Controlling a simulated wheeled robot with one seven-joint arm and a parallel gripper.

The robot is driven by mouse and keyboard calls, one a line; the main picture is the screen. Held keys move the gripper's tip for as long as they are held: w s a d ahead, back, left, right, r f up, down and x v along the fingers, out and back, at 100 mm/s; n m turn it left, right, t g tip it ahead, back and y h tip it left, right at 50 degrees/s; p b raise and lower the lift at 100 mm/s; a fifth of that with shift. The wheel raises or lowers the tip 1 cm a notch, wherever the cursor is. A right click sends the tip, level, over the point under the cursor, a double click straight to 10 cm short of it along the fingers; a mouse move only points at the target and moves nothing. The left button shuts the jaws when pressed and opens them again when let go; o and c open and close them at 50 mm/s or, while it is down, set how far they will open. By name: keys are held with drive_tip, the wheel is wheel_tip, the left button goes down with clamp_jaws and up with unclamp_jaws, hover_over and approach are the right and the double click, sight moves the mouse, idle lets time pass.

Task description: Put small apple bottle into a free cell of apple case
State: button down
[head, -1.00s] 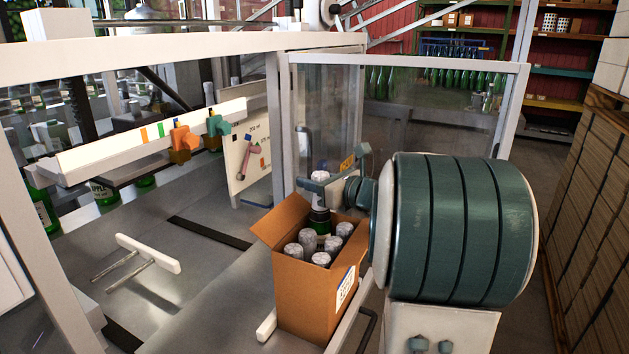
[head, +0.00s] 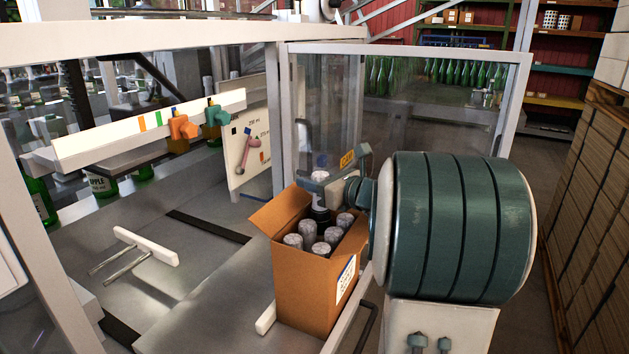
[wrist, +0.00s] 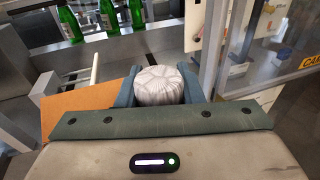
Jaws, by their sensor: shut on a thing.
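The apple case (head: 302,294) is an open cardboard box with a white label, standing at the edge of the metal table. Several silver-capped bottles (head: 308,230) stand in its cells. My gripper (head: 320,181) is above the far part of the case, shut on the small apple bottle (head: 319,197). Only the bottle's silver foil top and dark neck show; its lower part is hidden inside the case. In the wrist view the foil top (wrist: 160,85) sits between the two blue-grey fingers, with a case flap (wrist: 80,110) at the left.
A white bar with two rods (head: 146,246) lies on the metal table to the left. Glass door panels (head: 430,100) with metal frames stand close behind the case. Green bottles (head: 103,185) stand at the far left under a white rail (head: 150,128).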

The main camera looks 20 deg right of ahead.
drive_tip(key=shift+f+b, duration=0.45)
drive_tip(key=shift+f, duration=0.05)
drive_tip(key=shift+s+f, duration=0.1)
drive_tip(key=shift+f, duration=0.35)
drive_tip(key=shift+a, duration=0.1)
drive_tip(key=c, duration=0.9)
unclamp_jaws()
drive_tip(key=shift+f+b, duration=0.1)
drive_tip(key=shift+b, duration=0.2)
drive_tip(key=shift+s, duration=0.1)
drive_tip(key=v, duration=0.9)
drive_tip(key=r+v, duration=0.1)
drive_tip(key=v, duration=0.4)
